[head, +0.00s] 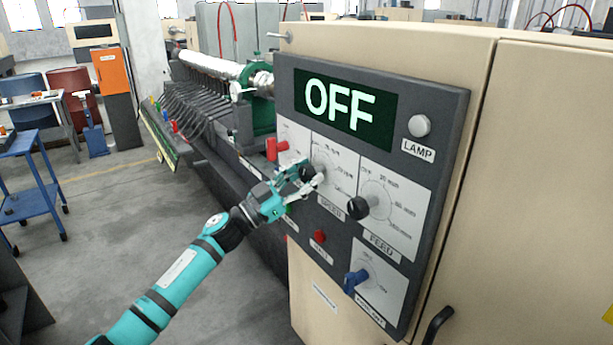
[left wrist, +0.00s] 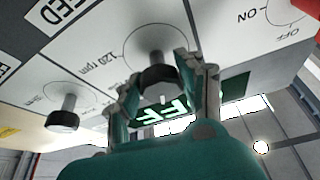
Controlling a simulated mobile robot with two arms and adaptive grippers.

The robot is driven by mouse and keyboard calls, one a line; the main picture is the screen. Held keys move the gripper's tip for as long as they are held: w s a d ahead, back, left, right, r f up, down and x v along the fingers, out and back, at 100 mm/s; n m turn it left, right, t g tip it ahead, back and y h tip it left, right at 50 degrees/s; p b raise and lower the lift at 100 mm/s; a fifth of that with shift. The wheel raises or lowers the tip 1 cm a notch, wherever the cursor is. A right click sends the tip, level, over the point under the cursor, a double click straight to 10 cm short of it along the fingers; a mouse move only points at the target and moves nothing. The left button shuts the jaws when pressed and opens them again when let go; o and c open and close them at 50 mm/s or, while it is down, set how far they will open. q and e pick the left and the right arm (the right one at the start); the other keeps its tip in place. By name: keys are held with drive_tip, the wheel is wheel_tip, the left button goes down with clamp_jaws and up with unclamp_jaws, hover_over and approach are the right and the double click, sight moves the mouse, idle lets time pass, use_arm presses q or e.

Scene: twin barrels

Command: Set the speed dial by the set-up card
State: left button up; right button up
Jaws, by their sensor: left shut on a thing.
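The speed dial has a dark knob (left wrist: 158,76) on a white face (head: 325,158) with rpm marks. My left gripper (head: 311,180) reaches the panel from the left. Its fingers are shut on the speed knob, one on each side, and hide much of it in the head view. In the left wrist view a "120 rpm" mark shows beside the knob; the pointer's exact setting cannot be read. The display (head: 346,105) above reads OFF. No readable set-up card shows. My right gripper is not in view.
The feed dial (head: 358,208) sits right of the speed dial. A red button (head: 319,236), a blue switch (head: 356,280), a red switch (head: 276,149) and a lamp (head: 419,126) share the panel. A blue cart (head: 35,200) stands at the left; the floor between is clear.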

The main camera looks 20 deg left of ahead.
use_arm(q)
drive_tip(key=m+g+b, duration=0.1)
drive_tip(key=m, duration=0.1)
drive_tip(key=shift+m+h, duration=0.3)
drive_tip(key=m+g+h+b, duration=0.1)
drive_tip(key=m+g, duration=0.1)
drive_tip(key=m, duration=0.2)
drive_tip(key=shift+a+m, duration=0.1)
drive_tip(key=shift+m, duration=0.2)
drive_tip(key=m+g+b, duration=0.1)
drive_tip(key=m+g, duration=0.1)
drive_tip(key=m, duration=0.2)
drive_tip(key=shift+w+r, duration=0.1)
drive_tip(key=shift+m+h, duration=0.3)
drive_tip(key=shift+m, duration=0.3)
drive_tip(key=shift+m+g, duration=0.3)
drive_tip(key=o, duration=1.2)
